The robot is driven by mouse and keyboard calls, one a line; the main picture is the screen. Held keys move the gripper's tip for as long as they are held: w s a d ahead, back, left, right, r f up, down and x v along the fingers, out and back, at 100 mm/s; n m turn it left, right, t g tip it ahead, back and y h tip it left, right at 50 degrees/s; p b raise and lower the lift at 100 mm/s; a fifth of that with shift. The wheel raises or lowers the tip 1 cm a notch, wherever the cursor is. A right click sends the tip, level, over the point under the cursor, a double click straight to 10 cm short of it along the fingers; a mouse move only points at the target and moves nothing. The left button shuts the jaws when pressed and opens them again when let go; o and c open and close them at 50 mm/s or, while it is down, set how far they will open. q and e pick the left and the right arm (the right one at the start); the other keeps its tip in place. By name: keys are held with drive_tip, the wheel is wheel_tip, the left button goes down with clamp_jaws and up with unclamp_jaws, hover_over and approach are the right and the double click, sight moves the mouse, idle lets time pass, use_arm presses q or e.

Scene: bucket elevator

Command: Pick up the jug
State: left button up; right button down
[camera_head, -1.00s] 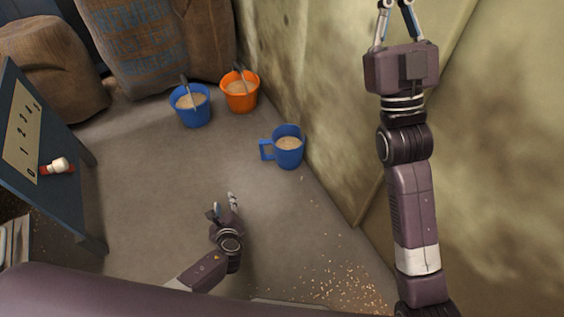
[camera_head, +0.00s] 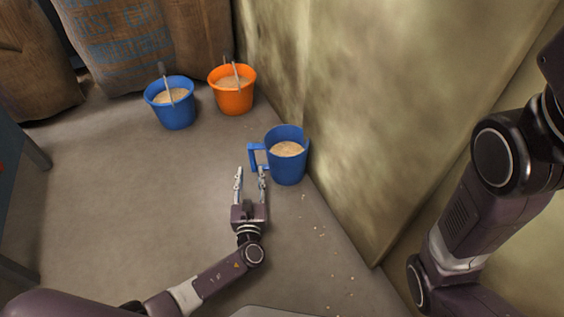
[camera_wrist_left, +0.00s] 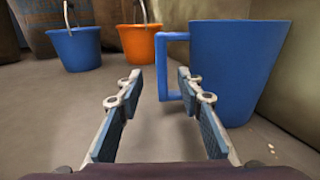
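The blue jug (camera_head: 288,166) stands upright on the floor by the wall, filled with grain-like stuff. Its handle (camera_head: 256,155) points left. My left gripper (camera_head: 251,172) is open just in front of the handle, with its fingers pointing at it. In the left wrist view the handle (camera_wrist_left: 163,66) rises ahead, between and beyond the fingertips (camera_wrist_left: 158,78), and the jug body (camera_wrist_left: 236,68) fills the right side. I cannot tell whether a finger touches the jug. My right arm crosses the right of the head view; its gripper is out of frame.
A blue bucket (camera_head: 173,113) and an orange bucket (camera_head: 234,99), both with grain, stand behind the jug. Sacks (camera_head: 115,45) line the back. The pale wall (camera_head: 340,110) rises close to the jug's right. Floor to the left is clear.

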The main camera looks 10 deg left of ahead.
sight(252, 160)
use_arm(q)
drive_tip(key=shift+b+x, duration=0.65)
drive_tip(key=shift+x, duration=0.55)
drive_tip(key=b+x, duration=0.3)
drive_tip(key=x, duration=0.1)
drive_tip(key=shift+w+d+f+b, duration=0.1)
drive_tip(key=shift+w+b, duration=0.2)
drive_tip(key=shift+w, duration=0.45)
clamp_jaws()
drive_tip(key=shift+r, duration=0.35)
